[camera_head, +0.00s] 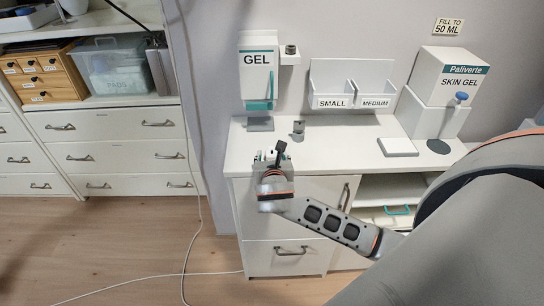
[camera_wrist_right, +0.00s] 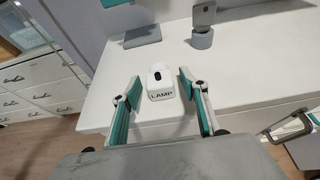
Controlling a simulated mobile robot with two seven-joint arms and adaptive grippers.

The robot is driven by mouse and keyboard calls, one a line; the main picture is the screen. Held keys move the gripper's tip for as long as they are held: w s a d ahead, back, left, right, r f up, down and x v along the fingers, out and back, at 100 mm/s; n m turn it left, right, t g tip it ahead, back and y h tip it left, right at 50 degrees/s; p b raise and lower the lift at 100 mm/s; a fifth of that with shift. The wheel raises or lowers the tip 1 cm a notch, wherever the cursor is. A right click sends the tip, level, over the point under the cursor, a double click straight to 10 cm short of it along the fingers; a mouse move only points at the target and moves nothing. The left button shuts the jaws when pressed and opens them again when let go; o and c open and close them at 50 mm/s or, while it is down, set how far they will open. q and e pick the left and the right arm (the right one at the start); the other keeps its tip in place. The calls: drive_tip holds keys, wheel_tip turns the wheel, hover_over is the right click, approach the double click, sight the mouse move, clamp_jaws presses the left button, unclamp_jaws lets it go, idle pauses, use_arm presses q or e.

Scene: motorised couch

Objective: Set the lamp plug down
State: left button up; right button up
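The lamp plug (camera_wrist_right: 160,88) is a small white block marked LAMP, standing on the white counter top (camera_wrist_right: 235,62) near its front edge in the right wrist view. My right gripper (camera_head: 272,160) is over the front left edge of the counter in the head view. In the wrist view its two green-padded fingers are open, one on each side of the plug, with a visible gap on both sides. In the head view the gripper hides the plug. My left gripper is not in view.
White cables (camera_head: 192,240) hang and run over the floor at left. The middle counter is clear.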

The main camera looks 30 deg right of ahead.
drive_tip(key=v, duration=1.2)
drive_tip(key=s+a+f+m+y, duration=0.1)
drive_tip(key=a+f+m+y, duration=0.15)
drive_tip(key=f, duration=0.35)
drive_tip(key=s+a+f+m+g+y, duration=0.1)
drive_tip(key=s+a+f+m, duration=0.1)
drive_tip(key=f+m, duration=0.3)
drive_tip(key=s+a+f+m+y, duration=0.1)
drive_tip(key=a+f+m+y, duration=0.1)
drive_tip(key=f, duration=0.4)
drive_tip(key=s+a+f+m+y, duration=0.2)
drive_tip(key=s+f+m, duration=0.8)
drive_tip(key=m, duration=0.6)
drive_tip(key=shift+s+f+y, duration=0.4)
drive_tip(key=shift+f+y, duration=0.05)
drive_tip(key=shift+y, duration=0.3)
